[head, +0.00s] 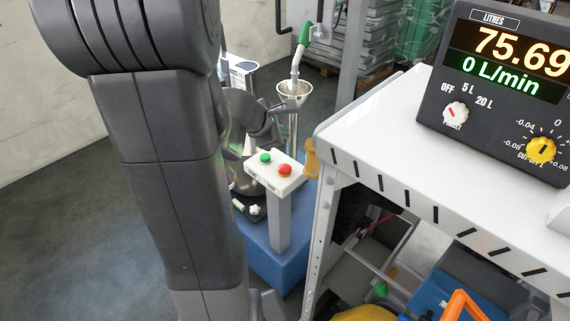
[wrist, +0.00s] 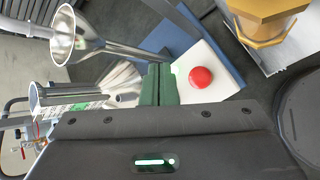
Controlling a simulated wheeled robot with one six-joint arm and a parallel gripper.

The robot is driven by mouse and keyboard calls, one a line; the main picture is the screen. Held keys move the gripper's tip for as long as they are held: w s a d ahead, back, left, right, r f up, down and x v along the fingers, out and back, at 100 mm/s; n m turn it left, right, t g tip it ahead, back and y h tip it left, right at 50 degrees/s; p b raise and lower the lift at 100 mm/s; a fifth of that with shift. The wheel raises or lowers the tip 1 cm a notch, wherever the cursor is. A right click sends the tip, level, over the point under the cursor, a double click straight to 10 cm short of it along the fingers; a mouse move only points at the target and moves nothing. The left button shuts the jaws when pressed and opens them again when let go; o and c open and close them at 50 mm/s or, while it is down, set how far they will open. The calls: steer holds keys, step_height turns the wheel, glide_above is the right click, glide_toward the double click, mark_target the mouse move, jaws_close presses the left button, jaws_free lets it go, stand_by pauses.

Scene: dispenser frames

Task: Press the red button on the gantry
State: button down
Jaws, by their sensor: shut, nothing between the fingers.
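The red button (head: 285,170) is a round cap on a white slanted panel (head: 261,172) atop a grey post, with a green button (head: 265,158) to its left. In the wrist view the red button (wrist: 201,77) shows whole on the white panel (wrist: 222,62). My gripper (wrist: 158,72) has green fingers shut together with nothing between them. In that view the fingertips lie just left of the red button, over the panel's left part, and hide most of the green button. I cannot tell their height above the panel.
A white-topped bench (head: 385,120) with a dark display unit (head: 500,85) stands to the right. A yellow-brown fitting (head: 311,158) juts from its side near the panel. A metal funnel (head: 294,92) stands behind, under a green-handled nozzle (head: 304,38). Open floor (head: 60,230) lies at left.

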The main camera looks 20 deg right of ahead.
steer(key=shift+f, duration=0.1)
steer(key=b, duration=0.6)
glide_above(282, 169)
step_height(282, 169, down, 7)
steer(key=shift+r, duration=0.15)
steer(key=shift+w+f+b, duration=0.1)
steer(key=shift+f+b, duration=0.9)
steer(key=shift+f, duration=0.1)
stand_by(0.8)
steer(key=shift+f+b, duration=0.3)
steer(key=shift+b, duration=0.25)
steer(key=shift+f+b, duration=0.5)
steer(key=shift+b, duration=0.05)
stand_by(0.5)
steer(key=shift+r, duration=0.1)
steer(key=shift+r+p, duration=0.75)
steer(key=shift+r, duration=0.1)
